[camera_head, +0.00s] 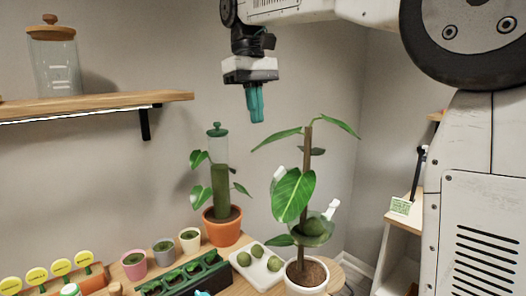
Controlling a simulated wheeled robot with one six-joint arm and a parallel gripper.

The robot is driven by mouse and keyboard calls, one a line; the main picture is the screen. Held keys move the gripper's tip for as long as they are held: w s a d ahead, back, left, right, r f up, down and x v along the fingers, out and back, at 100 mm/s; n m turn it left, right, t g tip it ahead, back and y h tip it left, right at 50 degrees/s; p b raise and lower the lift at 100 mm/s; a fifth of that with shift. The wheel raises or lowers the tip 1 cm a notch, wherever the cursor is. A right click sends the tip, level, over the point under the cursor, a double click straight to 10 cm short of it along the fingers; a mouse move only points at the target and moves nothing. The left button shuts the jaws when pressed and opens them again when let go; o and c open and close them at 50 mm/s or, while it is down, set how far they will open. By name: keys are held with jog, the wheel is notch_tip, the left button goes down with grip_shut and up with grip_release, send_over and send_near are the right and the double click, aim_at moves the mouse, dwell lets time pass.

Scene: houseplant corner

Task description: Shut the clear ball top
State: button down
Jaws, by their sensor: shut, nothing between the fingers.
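A potted plant (307,272) in a white pot stands at the front right, with a brown stake and large leaves. Partway up its stem is a rounded clear piece (314,231) with green stuff in it. A white tab (331,209) sticks up at its right, and another pale piece shows behind the leaves at its upper left. Leaves hide part of the ball, so I cannot tell how its top sits. My gripper (256,118) is shut and empty, pointing down above and left of this plant, apart from it.
An orange pot (222,226) with a moss pole and a green-capped clear tube stands behind, left. A white tray (243,264) holds green balls. Small pots and a dark planter (182,278) line the table. A shelf (95,103) bears a glass jar (57,66).

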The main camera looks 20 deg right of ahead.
jog(key=w, duration=0.1)
send_over(274, 184)
jog(key=w, duration=0.1)
jog(key=shift+w+a+f, duration=0.1)
jog(key=shift+f, duration=4.65)
